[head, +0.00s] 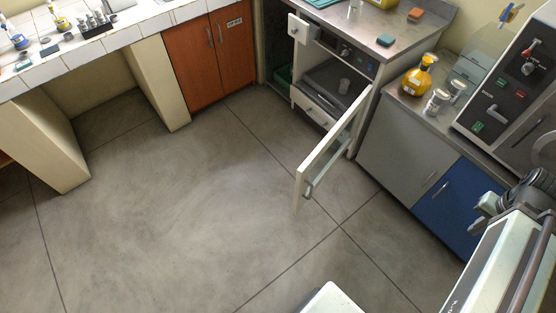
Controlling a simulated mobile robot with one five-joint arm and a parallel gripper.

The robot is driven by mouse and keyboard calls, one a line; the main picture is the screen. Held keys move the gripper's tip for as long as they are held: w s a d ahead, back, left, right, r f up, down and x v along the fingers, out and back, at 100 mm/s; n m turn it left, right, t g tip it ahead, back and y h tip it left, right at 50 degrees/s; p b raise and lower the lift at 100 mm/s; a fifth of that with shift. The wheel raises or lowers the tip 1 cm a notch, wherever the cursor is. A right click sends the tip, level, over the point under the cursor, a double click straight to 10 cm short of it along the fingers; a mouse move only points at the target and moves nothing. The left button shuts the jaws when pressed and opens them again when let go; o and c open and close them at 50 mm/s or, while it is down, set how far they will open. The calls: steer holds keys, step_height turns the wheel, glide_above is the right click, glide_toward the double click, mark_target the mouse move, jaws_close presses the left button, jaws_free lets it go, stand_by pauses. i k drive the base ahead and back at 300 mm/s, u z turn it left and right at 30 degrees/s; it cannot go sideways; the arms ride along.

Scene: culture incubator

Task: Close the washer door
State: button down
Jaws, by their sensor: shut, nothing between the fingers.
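The washer (318,119) stands under the steel counter in the back corner, with its front open. Its white-edged door (331,144) stands wide open, swung out into the room from the washer's right side. A small grey handle (309,190) sits near the door's free end. Inside the washer a dark rack (325,88) shows, with a clear cup (344,86) on it. My gripper (482,212) is at the right edge, in front of the blue cabinet, shut and empty, well apart from the door.
A grey cabinet (395,165) and a blue cabinet (449,208) stand right of the washer. A yellow flask (418,80) and clear jars are on the counter above. The grey floor (190,215) left of the door is clear.

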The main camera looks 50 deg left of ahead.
mark_target(301, 193)
steer(key=u, duration=1.35)
steer(key=i, duration=1)
steer(key=k, duration=1.05)
steer(key=u, duration=0.25)
